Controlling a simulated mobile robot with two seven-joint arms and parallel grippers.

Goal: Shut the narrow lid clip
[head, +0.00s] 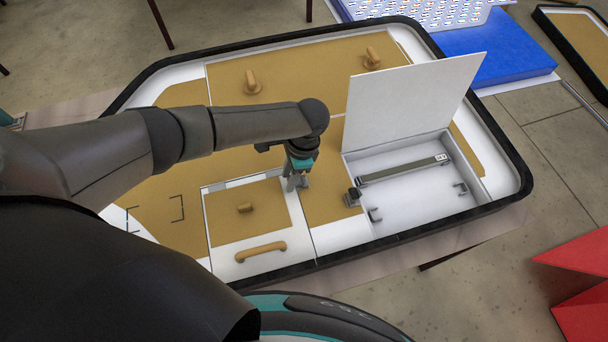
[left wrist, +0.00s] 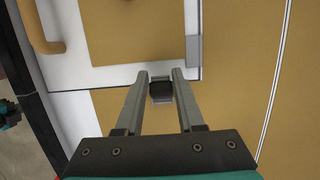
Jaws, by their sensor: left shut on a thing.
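My left gripper (head: 296,182) points down at the right edge of a small tan lid panel (head: 225,222) with a knob and a curved handle. In the left wrist view, the two grey fingers of my left gripper (left wrist: 161,76) are on either side of a small dark clip block (left wrist: 161,92) near the panel's corner. The gripper is shut on this block. A grey plate (left wrist: 193,52) lies along the panel edge beside it. In the head view the gripper hides the clip. I cannot tell the clip's exact angle. My right gripper is not in view.
Right of the gripper, a white compartment (head: 415,200) stands open with its white lid (head: 410,105) raised. A dark latch (head: 353,197) sits at its left edge. Two tan knobs (head: 251,83) (head: 373,58) stick up behind my arm. A black rim (head: 510,150) surrounds the board.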

